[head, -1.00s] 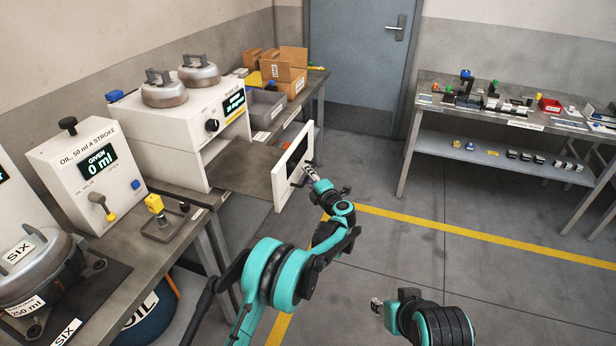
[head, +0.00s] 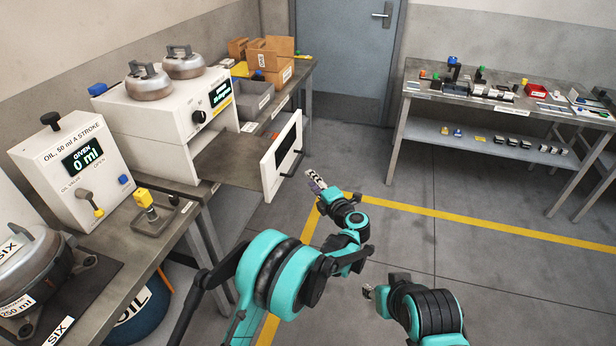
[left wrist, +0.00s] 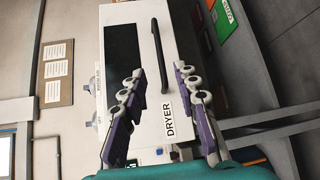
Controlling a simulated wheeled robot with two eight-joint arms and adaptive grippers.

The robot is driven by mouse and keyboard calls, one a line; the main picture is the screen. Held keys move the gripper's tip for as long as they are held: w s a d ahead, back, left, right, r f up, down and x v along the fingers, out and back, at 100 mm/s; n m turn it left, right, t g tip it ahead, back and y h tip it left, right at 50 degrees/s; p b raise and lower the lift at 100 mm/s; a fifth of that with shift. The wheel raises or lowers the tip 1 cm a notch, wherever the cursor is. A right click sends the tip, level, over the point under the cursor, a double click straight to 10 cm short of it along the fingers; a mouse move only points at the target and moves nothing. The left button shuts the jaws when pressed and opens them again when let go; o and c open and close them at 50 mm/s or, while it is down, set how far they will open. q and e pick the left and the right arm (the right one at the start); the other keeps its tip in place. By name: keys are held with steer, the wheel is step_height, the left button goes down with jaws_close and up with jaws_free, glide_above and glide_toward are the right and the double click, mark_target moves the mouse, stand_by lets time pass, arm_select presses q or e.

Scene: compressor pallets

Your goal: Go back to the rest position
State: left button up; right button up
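My left gripper (head: 316,182) is in front of the open white dryer door (head: 268,178), a little to the right of it and apart from it in the head view. In the left wrist view the two purple-and-grey fingers of the left gripper (left wrist: 158,84) stand apart with nothing held between them. Beyond them are the dryer door's black handle (left wrist: 160,55) and dark window. My right gripper (head: 369,291) hangs low over the floor at the bottom centre; it is too small to tell whether its fingers are open.
The dryer (head: 160,120) stands on the left bench with two metal pots on top. An oil dispenser (head: 65,185) reading 0 ml is nearer. A table (head: 425,95) with parts stands at the back right. The floor between is clear, with yellow lines.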

arm_select(q)
steer(key=shift+s+r, duration=0.1)
stand_by(0.4)
steer(key=a+r+m+t+h, duration=0.3)
steer(key=r+m+t+h, duration=0.35)
steer(key=r, duration=1.35)
steer(key=s+a+r+m+g+h, duration=0.25)
steer(key=s+r+m+h, duration=0.2)
steer(key=s+m, duration=0.45)
steer(key=s+a+f+m+g+y, duration=0.1)
steer(key=s+a+f+m+g, duration=0.2)
steer(key=s+a+f, duration=0.3)
steer(key=s+a+f+m+g+y, duration=0.2)
steer(key=s+a+f+g, duration=0.3)
steer(key=s, duration=0.9)
steer(key=s+a+f+m+g+y, duration=0.1)
steer(key=s+a+f+m+g, duration=0.3)
steer(key=s+f, duration=0.6)
steer(key=s+a, duration=0.1)
steer(key=a, duration=0.1)
steer(key=shift+a, duration=0.35)
